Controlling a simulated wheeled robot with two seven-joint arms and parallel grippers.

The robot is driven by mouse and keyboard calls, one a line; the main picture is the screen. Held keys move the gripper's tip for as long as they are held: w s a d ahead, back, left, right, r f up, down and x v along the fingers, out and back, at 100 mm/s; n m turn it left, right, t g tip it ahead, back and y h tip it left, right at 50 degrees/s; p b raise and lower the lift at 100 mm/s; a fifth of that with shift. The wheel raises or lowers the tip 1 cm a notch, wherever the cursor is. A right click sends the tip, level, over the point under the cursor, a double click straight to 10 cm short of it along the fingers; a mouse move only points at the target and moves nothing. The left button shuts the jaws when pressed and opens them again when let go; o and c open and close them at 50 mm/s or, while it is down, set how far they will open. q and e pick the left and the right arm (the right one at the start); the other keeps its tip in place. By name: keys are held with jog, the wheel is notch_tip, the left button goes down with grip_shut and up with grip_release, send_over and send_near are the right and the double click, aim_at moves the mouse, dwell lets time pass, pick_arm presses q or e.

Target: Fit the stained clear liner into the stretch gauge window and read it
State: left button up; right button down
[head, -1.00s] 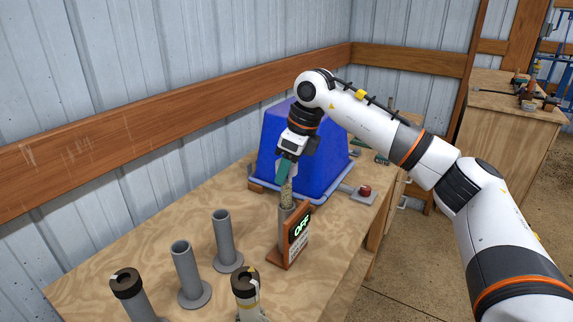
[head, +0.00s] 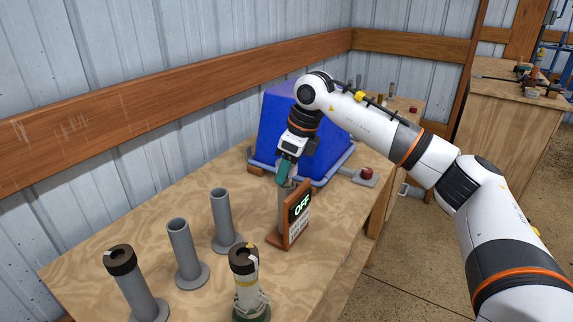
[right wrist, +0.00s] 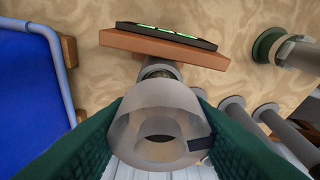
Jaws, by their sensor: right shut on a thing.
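My right gripper (head: 283,178) is shut on the clear liner, which shows in the right wrist view as a translucent sleeve (right wrist: 158,118) with a dark patch on its rim, between green finger pads. The stretch gauge (head: 292,222) is a wooden stand with a screen reading "OFF" and a grey tube behind it. The gripper is right over the gauge's tube, which also shows beyond the liner in the right wrist view (right wrist: 160,67). The liner's lower end is largely hidden, so I cannot tell how deep it sits. My left gripper is not in view.
A blue tub (head: 270,140) stands close behind the gripper, with a red button (head: 367,172) on its right. Grey flanged posts (head: 181,240) stand front left, beside a dark-capped grey tube (head: 135,285) and a dark-capped pale one on a green base (head: 247,285).

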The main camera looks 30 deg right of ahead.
jog(key=shift+f+b, duration=0.75)
jog(key=shift+f, duration=0.6)
jog(key=shift+c, duration=1.9)
grip_release()
jog(key=shift+r, duration=0.1)
jog(key=shift+r+p, duration=2.5)
jog(key=shift+r, duration=0.55)
jog(key=shift+f, duration=0.1)
